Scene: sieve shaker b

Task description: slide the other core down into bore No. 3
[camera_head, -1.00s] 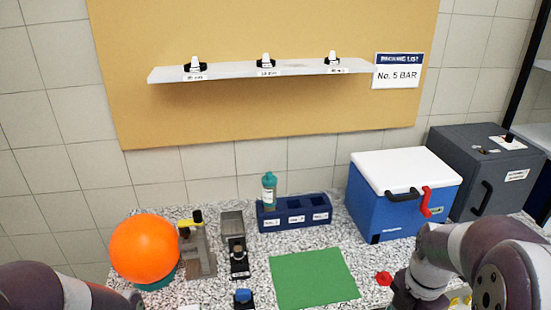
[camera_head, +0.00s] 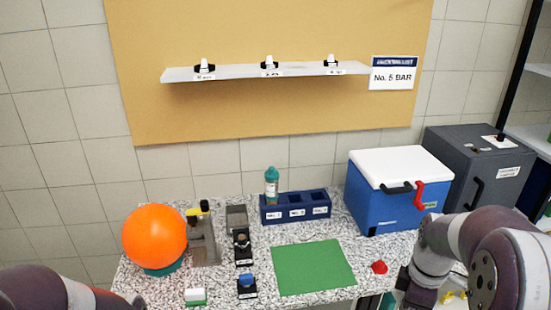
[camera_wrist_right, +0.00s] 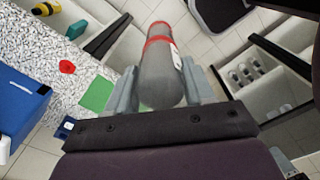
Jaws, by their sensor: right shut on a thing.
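My right gripper (camera_wrist_right: 162,92) is shut on a grey cylindrical core (camera_wrist_right: 160,75) with red bands and a white label. The core points away from the wrist, over the floor beside the table. In the head view my right gripper is below the picture's edge. In the right wrist view a pale bin or rack (camera_wrist_right: 262,52) holds several grey round-ended pieces (camera_wrist_right: 243,72). I cannot tell whether it has numbered bores. My left arm shows at the lower left of the head view, but its gripper does not.
The speckled table (camera_head: 225,280) bears an orange ball (camera_head: 155,236), a green mat (camera_head: 312,267), a blue labelled rack (camera_head: 295,208) and a red piece (camera_head: 379,267). A blue cooler (camera_head: 385,200) and a grey box (camera_head: 465,185) stand at right. Dark rails (camera_wrist_right: 282,58) cross near the pale bin.

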